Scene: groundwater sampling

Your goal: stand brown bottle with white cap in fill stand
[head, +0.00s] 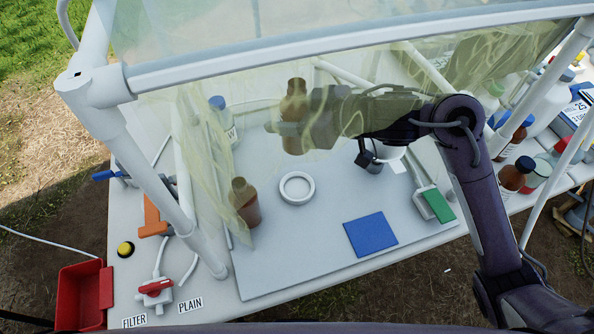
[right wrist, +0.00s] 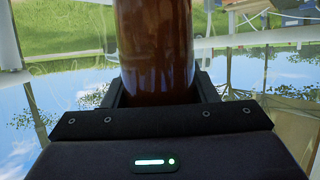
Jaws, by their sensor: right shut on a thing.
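My right gripper (head: 312,122) reaches in from the right behind the clear sheet and is shut on a brown bottle (head: 294,88). The bottle is upright, seemingly above the board, and its neck looks brown, with no white cap visible. In the right wrist view the brown bottle (right wrist: 155,45) stands between the jaws, its top out of frame. A white ring (head: 285,190), which may be the fill stand, lies on the board below the held bottle in the picture. A second brown bottle (head: 246,207) without a visible cap stands left of the ring. My left gripper is not in view.
A white-pipe frame (head: 150,155) with clear sheeting encloses the board (head: 300,262). A blue pad (head: 370,234), a green-ended block (head: 437,205) and a blue-capped bottle (head: 222,118) are inside. More bottles (head: 515,175) stand at the right. The board's front is mostly clear.

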